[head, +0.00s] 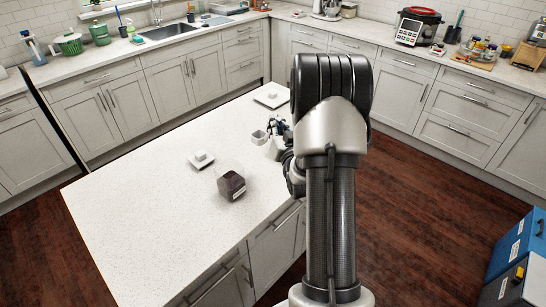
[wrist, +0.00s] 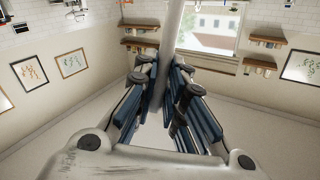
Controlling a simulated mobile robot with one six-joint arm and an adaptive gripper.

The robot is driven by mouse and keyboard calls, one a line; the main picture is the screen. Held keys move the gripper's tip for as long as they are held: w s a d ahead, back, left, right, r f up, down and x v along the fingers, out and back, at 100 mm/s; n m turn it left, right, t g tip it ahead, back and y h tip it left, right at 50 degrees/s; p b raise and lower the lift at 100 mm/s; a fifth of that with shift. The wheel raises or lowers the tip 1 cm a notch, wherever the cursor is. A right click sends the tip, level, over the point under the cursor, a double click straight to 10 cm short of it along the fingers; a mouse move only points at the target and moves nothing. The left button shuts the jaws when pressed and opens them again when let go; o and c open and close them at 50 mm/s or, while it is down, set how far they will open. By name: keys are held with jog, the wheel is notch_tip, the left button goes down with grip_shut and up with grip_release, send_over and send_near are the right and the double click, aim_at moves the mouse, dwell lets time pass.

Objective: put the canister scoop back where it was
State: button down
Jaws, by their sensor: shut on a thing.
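In the head view, a clear open canister (head: 231,186) with dark contents stands on the white island counter (head: 130,215). A small white lid with a knob (head: 201,159) lies behind it to the left. My gripper (head: 276,130) is above the counter to the right of and beyond the canister, partly hidden by my arm. It is shut on the scoop, whose pale handle (wrist: 187,28) runs up between the fingers in the wrist view. A small greyish cup, seemingly the scoop's bowl (head: 259,136), shows left of the gripper in the head view. The gripper (wrist: 164,85) is apart from the canister.
A flat white plate-like object with a dark piece (head: 272,98) lies at the island's far end. The left part of the island is clear. Counters with a sink (head: 180,31), a cooker (head: 416,27) and utensils line the walls.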

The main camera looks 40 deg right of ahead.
notch_tip(320, 180, down, 12)
jog(key=b, duration=0.2)
dwell(0.4)
jog(key=shift+w+f+b, duration=0.1)
jog(key=shift+f+b, duration=0.1)
jog(key=shift+b, duration=0.2)
jog(key=c, duration=1.7)
grip_release()
jog(key=shift+o, duration=0.2)
jog(key=shift+r, duration=0.15)
